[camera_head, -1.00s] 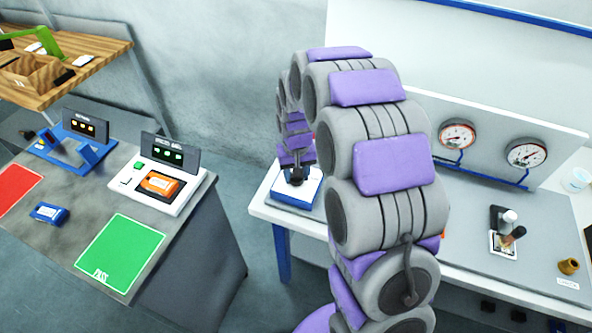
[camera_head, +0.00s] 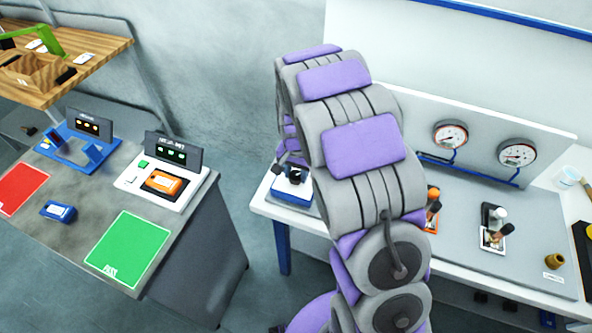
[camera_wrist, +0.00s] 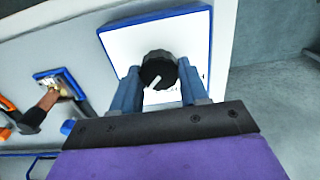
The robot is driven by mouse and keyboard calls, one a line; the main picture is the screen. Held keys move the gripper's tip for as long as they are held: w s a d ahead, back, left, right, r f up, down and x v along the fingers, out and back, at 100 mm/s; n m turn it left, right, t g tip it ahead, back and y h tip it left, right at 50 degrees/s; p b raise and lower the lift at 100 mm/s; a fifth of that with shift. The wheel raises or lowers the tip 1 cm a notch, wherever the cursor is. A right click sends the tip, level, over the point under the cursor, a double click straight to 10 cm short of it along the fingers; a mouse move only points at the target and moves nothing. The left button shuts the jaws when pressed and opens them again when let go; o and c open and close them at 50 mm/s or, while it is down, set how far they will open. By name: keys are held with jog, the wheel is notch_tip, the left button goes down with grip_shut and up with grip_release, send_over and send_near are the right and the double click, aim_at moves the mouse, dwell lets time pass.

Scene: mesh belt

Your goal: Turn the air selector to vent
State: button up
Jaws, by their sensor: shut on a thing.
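The air selector is a round black knob (camera_wrist: 158,64) with a white pointer line, on a white plate with a blue edge (camera_wrist: 196,28). In the wrist view the pointer slants to the lower left. The position labels are mostly hidden, so I cannot read which one it points at. My gripper (camera_wrist: 160,78) is shut on the knob, one blue-grey finger on each side. In the head view the selector's box (camera_head: 291,193) sits at the bench's left end, partly hidden by my arm, and the knob is hard to make out.
The white bench (camera_head: 460,243) carries an orange-based valve (camera_head: 432,205), a dark lever valve (camera_head: 494,232) and a brass fitting (camera_head: 554,261). Two gauges (camera_head: 450,135) stand on the panel behind. A grey table at left holds a green mat (camera_head: 128,248) and a tester (camera_head: 163,190).

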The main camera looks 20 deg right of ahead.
aim_at(295, 174)
dwell(0.4)
jog(key=o, duration=1.1)
jog(key=shift+a, duration=0.1)
jog(key=shift+c, duration=0.2)
notch_tip(295, 174, up, 17)
jog(key=p, duration=0.2)
jog(key=shift+r, duration=0.2)
